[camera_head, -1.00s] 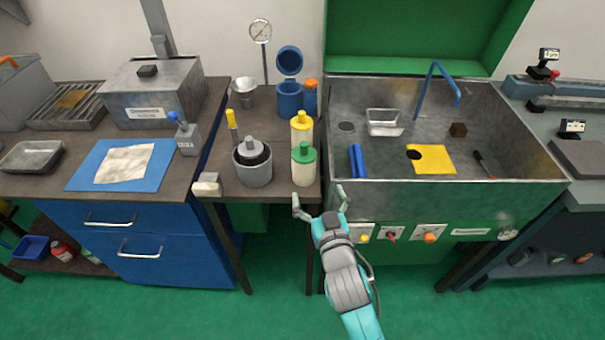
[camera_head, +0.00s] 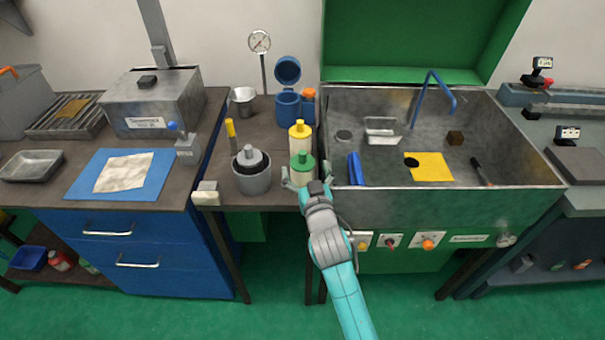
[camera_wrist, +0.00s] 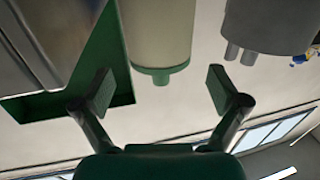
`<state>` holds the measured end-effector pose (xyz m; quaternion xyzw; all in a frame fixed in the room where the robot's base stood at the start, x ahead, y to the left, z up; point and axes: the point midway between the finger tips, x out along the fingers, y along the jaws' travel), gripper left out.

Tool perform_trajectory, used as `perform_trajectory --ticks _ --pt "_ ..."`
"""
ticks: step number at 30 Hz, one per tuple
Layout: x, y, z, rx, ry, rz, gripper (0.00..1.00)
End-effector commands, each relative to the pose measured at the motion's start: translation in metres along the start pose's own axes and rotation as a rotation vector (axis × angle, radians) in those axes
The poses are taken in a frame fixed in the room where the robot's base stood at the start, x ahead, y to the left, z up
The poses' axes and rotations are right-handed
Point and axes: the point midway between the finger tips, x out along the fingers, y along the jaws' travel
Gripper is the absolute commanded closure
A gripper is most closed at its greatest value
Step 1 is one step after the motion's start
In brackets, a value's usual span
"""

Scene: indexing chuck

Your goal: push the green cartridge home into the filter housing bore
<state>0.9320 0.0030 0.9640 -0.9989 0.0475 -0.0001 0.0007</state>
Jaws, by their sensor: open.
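The green cartridge (camera_head: 302,164), a cream cylinder with a green cap, stands upright at the front right of the brown bench. My gripper (camera_head: 307,182) is open at its near side, one finger towards each side. In the wrist view, the cartridge (camera_wrist: 158,35) shows between the spread fingers (camera_wrist: 161,92), with a gap on both sides, so it is not gripped. A blue housing (camera_head: 288,107) with its round lid raised stands at the back of the bench and looks like the filter housing. Its bore is not clearly visible.
A yellow-capped cartridge (camera_head: 300,133) stands just behind the green one. A grey pot (camera_head: 253,182) with a dark insert stands to the left. An orange-capped cylinder (camera_head: 308,103) is beside the blue housing. The steel sink wall (camera_head: 440,203) lies close to the right.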

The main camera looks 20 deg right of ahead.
Motion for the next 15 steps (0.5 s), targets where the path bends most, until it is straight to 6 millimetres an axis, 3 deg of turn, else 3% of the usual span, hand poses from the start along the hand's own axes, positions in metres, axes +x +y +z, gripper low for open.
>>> perform_trajectory --ticks 6,14,15 --pt "0.022 0.0 0.0 -0.001 0.0 0.0 0.03" --pt "0.024 0.0 0.0 0.0 0.0 -0.001 0.03" --pt "0.024 0.0 0.0 0.0 0.0 -0.001 0.1"
